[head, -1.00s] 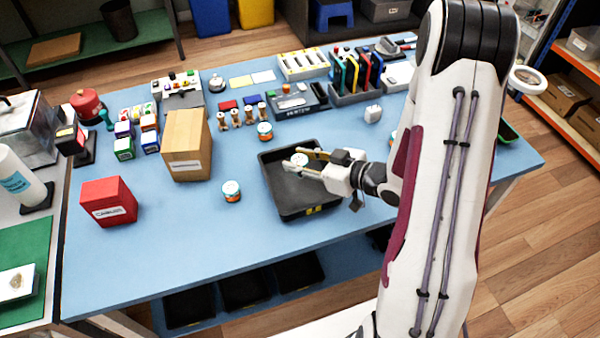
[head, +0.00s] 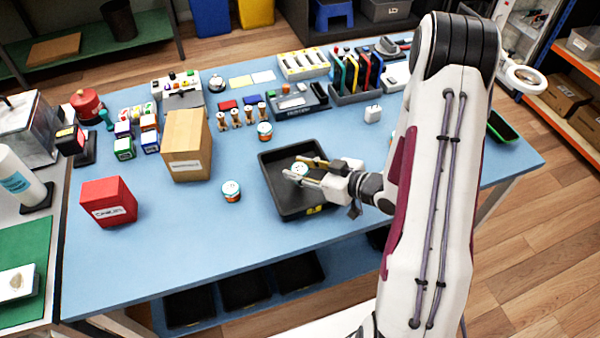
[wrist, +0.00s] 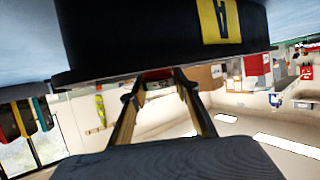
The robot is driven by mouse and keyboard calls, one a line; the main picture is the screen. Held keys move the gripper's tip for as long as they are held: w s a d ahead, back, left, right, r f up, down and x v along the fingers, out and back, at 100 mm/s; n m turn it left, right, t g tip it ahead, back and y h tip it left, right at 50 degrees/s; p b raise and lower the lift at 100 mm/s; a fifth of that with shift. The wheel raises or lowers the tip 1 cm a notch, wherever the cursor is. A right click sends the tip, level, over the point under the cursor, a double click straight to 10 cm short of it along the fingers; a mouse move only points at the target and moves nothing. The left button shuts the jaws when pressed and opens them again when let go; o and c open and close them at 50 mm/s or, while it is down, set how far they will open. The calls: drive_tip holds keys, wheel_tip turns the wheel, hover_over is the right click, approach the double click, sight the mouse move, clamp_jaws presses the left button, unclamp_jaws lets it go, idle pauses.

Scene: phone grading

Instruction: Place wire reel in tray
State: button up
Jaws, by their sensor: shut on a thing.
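The black tray (head: 285,208) lies on the blue table, a little right of its middle. My gripper (head: 304,172) reaches in over the tray from the right and is shut on a small round wire reel (head: 299,168) with a white top. The reel is within the tray's outline; I cannot tell whether it touches the floor of the tray. Two similar reels stand on the table: one left of the tray (head: 231,191) and one behind it (head: 265,131). In the wrist view the fingers (wrist: 160,85) show below the dark tray (wrist: 150,40); the held reel cannot be made out there.
A cardboard box (head: 187,147) and a red box (head: 108,202) stand to the left. Small wooden-coloured pieces (head: 240,117), a tool rack (head: 355,85) and a white adapter (head: 373,114) are behind the tray. The table in front of the tray is clear.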

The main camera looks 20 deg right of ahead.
drive_tip(key=shift+f, duration=0.95)
drive_tip(key=shift+f, duration=0.1)
drive_tip(key=o, duration=1)
drive_tip(key=shift+o, duration=0.2)
drive_tip(key=shift+v, duration=6.05)
drive_tip(key=shift+w, duration=0.1)
